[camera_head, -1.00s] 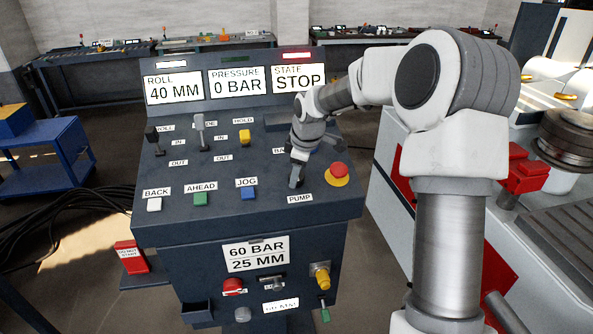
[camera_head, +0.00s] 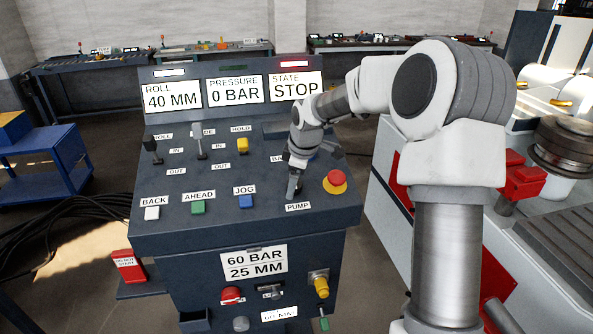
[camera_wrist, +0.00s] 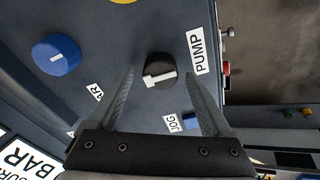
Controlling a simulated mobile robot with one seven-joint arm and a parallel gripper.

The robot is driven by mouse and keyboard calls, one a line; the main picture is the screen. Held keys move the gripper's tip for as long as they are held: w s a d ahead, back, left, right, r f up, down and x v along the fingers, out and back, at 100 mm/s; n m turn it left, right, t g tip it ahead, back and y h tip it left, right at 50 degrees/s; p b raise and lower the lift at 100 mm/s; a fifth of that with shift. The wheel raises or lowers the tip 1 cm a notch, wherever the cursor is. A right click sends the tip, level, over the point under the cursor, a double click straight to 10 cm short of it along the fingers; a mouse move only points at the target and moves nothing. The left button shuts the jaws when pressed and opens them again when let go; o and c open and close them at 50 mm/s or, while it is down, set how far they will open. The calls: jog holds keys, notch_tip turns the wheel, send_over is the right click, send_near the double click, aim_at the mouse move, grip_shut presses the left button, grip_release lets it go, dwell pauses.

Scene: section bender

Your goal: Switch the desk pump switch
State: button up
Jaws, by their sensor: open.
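The pump switch is a black round knob with a white pointer bar (camera_wrist: 161,79), seen in the wrist view next to the PUMP label (camera_wrist: 198,51). My gripper (camera_wrist: 159,90) is open, with one finger on each side of the knob in that picture. The knob shows between the fingertips, and I cannot tell whether they touch it. In the head view my gripper (camera_head: 293,189) points down at the desk just above the PUMP label (camera_head: 298,207) and hides the knob.
A red mushroom button (camera_head: 335,181) stands close to the right of my gripper. The blue JOG button (camera_head: 246,201) and green AHEAD button (camera_head: 198,208) lie to the left. A blue knob (camera_wrist: 57,54) shows in the wrist view. The displays (camera_head: 236,90) read 0 BAR and STOP.

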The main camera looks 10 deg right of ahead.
jog(key=v, duration=1.7)
jog(key=shift+b, duration=0.45)
jog(key=shift+s+r, duration=0.15)
jog(key=shift+s, duration=0.05)
jog(key=s+r+m+t+h, duration=0.25)
jog(key=s+r+m, duration=0.25)
jog(key=s, duration=0.7)
jog(key=s+f+m, duration=0.4)
jog(key=s+f, duration=0.1)
jog(key=s, duration=0.3)
jog(key=s+a+f+m+y, duration=0.1)
jog(key=s+f+m, duration=0.3)
jog(key=s, duration=0.5)
jog(key=shift+s+a+f+g, duration=0.2)
jog(key=shift+s+f+g, duration=0.15)
jog(key=shift+y, duration=0.25)
